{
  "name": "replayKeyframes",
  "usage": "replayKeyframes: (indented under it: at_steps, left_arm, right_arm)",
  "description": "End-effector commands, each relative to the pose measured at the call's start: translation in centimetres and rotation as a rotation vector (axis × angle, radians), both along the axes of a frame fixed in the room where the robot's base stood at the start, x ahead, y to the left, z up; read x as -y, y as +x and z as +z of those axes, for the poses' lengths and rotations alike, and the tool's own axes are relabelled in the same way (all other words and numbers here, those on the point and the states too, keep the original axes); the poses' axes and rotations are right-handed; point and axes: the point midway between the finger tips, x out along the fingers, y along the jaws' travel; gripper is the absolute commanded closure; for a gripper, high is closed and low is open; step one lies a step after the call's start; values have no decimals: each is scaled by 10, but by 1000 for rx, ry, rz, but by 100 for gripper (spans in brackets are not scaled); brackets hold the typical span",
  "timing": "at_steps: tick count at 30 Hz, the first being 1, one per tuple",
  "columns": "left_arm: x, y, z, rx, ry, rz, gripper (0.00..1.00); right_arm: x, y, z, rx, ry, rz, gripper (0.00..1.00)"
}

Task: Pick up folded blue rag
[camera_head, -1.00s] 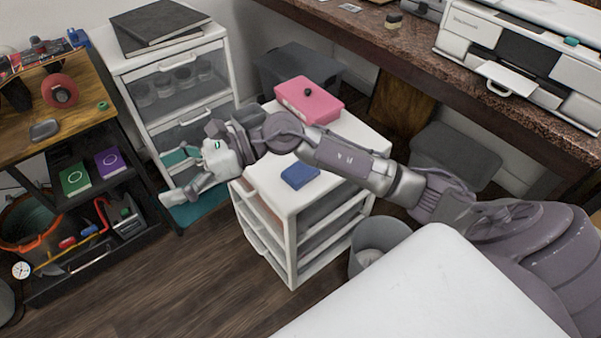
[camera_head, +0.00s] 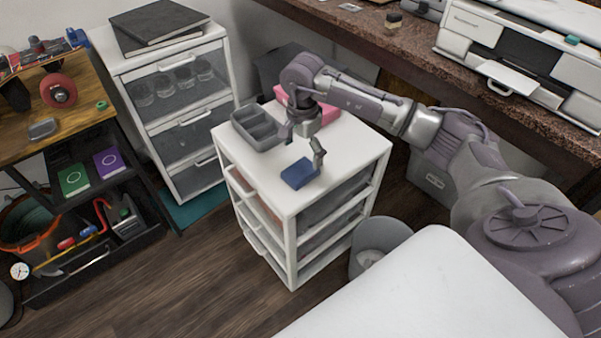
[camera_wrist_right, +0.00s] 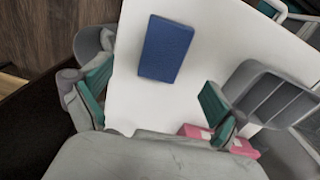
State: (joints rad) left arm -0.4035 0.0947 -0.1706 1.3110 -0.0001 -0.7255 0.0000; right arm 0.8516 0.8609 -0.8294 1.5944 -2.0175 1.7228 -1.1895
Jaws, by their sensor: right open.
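The folded blue rag (camera_head: 299,173) lies flat on top of the white drawer cabinet (camera_head: 265,181), near its front right part. My right gripper (camera_head: 304,147) is above the cabinet top, just over and behind the rag, with its fingers spread and nothing between them. In the right wrist view the rag (camera_wrist_right: 166,49) lies ahead of the open fingers (camera_wrist_right: 155,108), apart from them, on the bare white top. My left gripper is not in view.
A grey divided tray (camera_head: 258,128) and a pink box (camera_head: 328,116), partly hidden by my right arm, share the cabinet top. A grey bin (camera_head: 378,240) stands right of the cabinet. A brown counter (camera_head: 440,62) runs behind.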

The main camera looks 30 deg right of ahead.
Motion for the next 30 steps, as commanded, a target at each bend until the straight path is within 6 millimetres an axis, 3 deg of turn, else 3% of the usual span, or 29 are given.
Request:
replayKeyframes:
  at_steps: [8,18,25,30]
  left_arm:
    - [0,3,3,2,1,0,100]
    - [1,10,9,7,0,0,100]
    - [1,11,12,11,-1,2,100]
    - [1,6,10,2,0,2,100]
  right_arm:
    - [-1,1,-19,1,1,0,3]
    - [-3,5,-64,-1,3,0,3]
    - [-3,5,-66,1,2,0,3]
    - [-3,5,-66,1,2,0,30]
